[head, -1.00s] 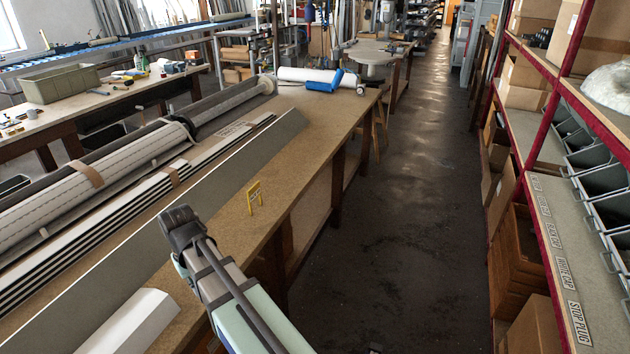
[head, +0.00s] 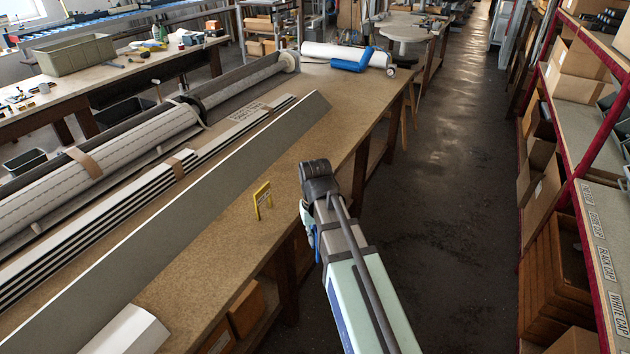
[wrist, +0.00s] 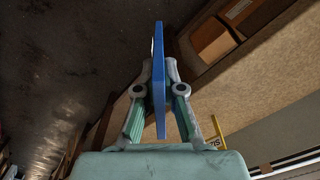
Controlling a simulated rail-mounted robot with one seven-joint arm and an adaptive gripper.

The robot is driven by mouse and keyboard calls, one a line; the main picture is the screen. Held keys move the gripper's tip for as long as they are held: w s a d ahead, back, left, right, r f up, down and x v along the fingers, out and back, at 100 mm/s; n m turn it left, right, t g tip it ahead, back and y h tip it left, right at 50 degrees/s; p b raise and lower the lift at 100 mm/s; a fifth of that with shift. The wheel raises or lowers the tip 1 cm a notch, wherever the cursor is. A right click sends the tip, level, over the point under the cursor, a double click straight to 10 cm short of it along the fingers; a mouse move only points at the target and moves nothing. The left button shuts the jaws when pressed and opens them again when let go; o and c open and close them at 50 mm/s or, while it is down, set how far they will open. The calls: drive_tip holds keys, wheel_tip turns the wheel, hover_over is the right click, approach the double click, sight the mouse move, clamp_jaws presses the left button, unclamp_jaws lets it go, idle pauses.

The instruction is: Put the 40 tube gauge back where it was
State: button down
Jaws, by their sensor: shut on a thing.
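My gripper (wrist: 158,90) is shut on a flat blue plate-like piece (wrist: 160,45), seen nearly edge-on between the two fingers in the wrist view. Its markings cannot be read, so I cannot tell whether it is the 40 tube gauge. In the head view only a small blue sliver (head: 317,243) of it shows beside my wrist, off the bench's aisle-side edge. A small yellow gauge (head: 262,200) stands upright on the bench, left of my gripper. It also shows in part in the wrist view (wrist: 217,135), its marking too small to read surely.
The brown workbench (head: 232,248) carries a long grey profile (head: 215,190), striped slats and a roller tube. A blue roll (head: 350,62) lies at its far end. Wooden boxes (head: 247,308) sit under the bench. The aisle (head: 450,180) is open; shelving (head: 610,160) stands at right.

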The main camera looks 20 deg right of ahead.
drive_tip(key=w+r+b, duration=0.3)
drive_tip(key=w+r, duration=0.2)
drive_tip(key=w, duration=0.8)
drive_tip(key=w+r+b, duration=0.4)
drive_tip(key=w+r, duration=0.1)
drive_tip(key=w, duration=0.9)
drive_tip(key=w+r+b, duration=0.3)
drive_tip(key=w+r, duration=0.2)
drive_tip(key=w, duration=0.8)
drive_tip(key=shift+n, duration=0.3)
wheel_tip(320, 180, down, 20)
drive_tip(key=p, duration=0.5)
drive_tip(key=shift+d+f, duration=0.15)
drive_tip(key=shift+f, duration=0.2)
drive_tip(key=c, duration=1.3)
unclamp_jaws()
drive_tip(key=shift+r, duration=0.15)
wheel_tip(320, 180, up, 12)
drive_tip(key=b, duration=0.2)
drive_tip(key=shift+b, duration=0.4)
